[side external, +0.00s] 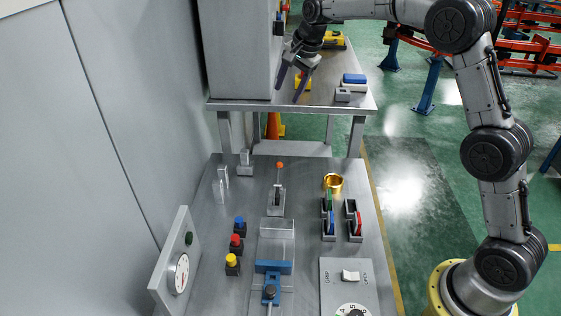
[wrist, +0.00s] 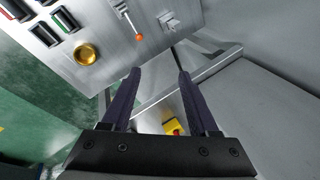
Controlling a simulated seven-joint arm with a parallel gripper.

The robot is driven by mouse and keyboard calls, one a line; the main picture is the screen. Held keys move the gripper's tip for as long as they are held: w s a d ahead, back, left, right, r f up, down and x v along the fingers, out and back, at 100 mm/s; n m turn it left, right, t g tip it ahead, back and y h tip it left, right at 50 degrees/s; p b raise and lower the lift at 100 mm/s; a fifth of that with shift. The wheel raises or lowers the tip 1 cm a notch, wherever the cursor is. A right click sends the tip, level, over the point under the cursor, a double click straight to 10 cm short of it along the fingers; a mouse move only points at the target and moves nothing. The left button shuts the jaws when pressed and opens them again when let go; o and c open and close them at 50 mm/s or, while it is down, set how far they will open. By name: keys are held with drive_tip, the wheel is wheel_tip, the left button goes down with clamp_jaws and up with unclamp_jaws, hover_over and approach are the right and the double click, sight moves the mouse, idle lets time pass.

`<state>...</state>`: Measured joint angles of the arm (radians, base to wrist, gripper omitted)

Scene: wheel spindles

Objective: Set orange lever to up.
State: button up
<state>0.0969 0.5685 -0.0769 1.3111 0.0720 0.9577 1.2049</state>
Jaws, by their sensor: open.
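The orange lever (side external: 280,166) has a small orange ball on a thin rod, rising from a grey slotted base on the metal bench. In the side view its rod stands roughly upright. In the wrist view the orange lever (wrist: 138,37) shows near the top, ahead of the fingers. My gripper (side external: 287,94) is open and empty, well above and behind the lever, near the rear table. Its two dark fingers also show in the wrist view (wrist: 158,72), apart from each other and from the lever.
Near the lever are a gold cup (side external: 333,184), slots with coloured pieces (side external: 355,222), and a grey switch block (side external: 245,164). Blue, red and yellow buttons (side external: 236,241) stand front left. A rear table (side external: 360,103) and a grey cabinet (side external: 237,50) stand close to my gripper.

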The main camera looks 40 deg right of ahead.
drive_tip(key=w+d+f+g, duration=0.1)
drive_tip(key=w+f, duration=0.2)
drive_tip(key=f, duration=0.6)
drive_tip(key=g, duration=0.1)
approach(280, 163)
drive_tip(key=shift+m, duration=0.3)
drive_tip(key=x, duration=0.9)
drive_tip(key=shift+w+d, duration=0.1)
clamp_jaws()
